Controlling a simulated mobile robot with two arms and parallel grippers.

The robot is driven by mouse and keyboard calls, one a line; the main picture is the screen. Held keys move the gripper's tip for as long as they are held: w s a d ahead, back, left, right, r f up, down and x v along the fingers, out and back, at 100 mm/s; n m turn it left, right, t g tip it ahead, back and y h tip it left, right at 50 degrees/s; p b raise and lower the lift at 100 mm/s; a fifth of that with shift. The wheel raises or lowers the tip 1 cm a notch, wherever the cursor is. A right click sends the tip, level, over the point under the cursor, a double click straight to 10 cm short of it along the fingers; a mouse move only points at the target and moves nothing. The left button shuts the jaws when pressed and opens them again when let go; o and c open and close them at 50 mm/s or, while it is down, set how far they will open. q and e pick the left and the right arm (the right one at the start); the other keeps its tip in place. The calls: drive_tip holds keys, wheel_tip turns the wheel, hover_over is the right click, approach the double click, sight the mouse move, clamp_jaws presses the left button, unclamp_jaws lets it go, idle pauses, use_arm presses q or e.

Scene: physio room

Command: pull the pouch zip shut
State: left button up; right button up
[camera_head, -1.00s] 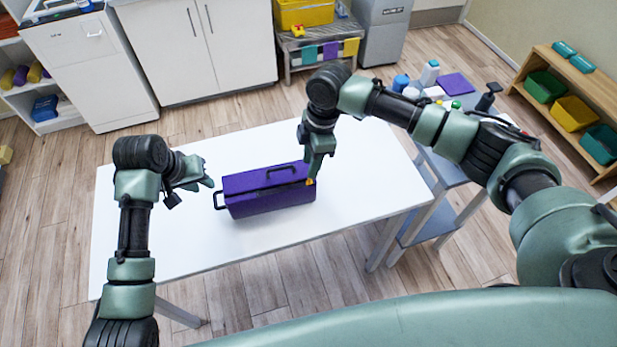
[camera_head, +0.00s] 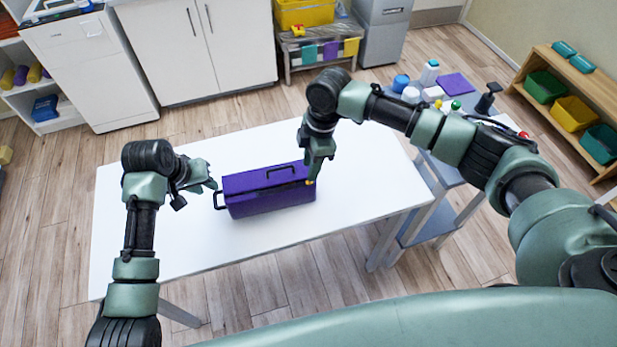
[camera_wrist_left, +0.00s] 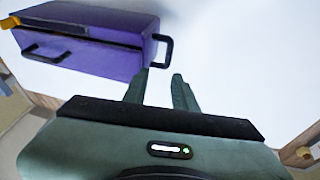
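The purple pouch (camera_head: 270,200) is box-shaped and stands on the white table. It has a dark handle on top and a black loop (camera_head: 219,200) at its left end. A dark line runs along its upper front edge, with a small yellow pull (camera_head: 310,182) at the right end. My right gripper (camera_head: 313,176) points down at the yellow pull; its fingers look close together, but their hold is too small to tell. My left gripper (camera_head: 211,183) is open and empty beside the left end loop. In the left wrist view, its fingers (camera_wrist_left: 157,88) are apart, near the loop (camera_wrist_left: 164,50).
The white table (camera_head: 150,245) is clear around the pouch. A grey trolley (camera_head: 440,170) with bottles and a purple item stands against its right side. White cabinets (camera_head: 205,45) are behind, and a wooden shelf (camera_head: 590,85) with coloured bins is far right.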

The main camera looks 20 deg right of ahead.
drive_tip(key=shift+f, duration=1.95)
clamp_jaws()
use_arm(q)
drive_tip(key=shift+f, duration=3.8)
clamp_jaws()
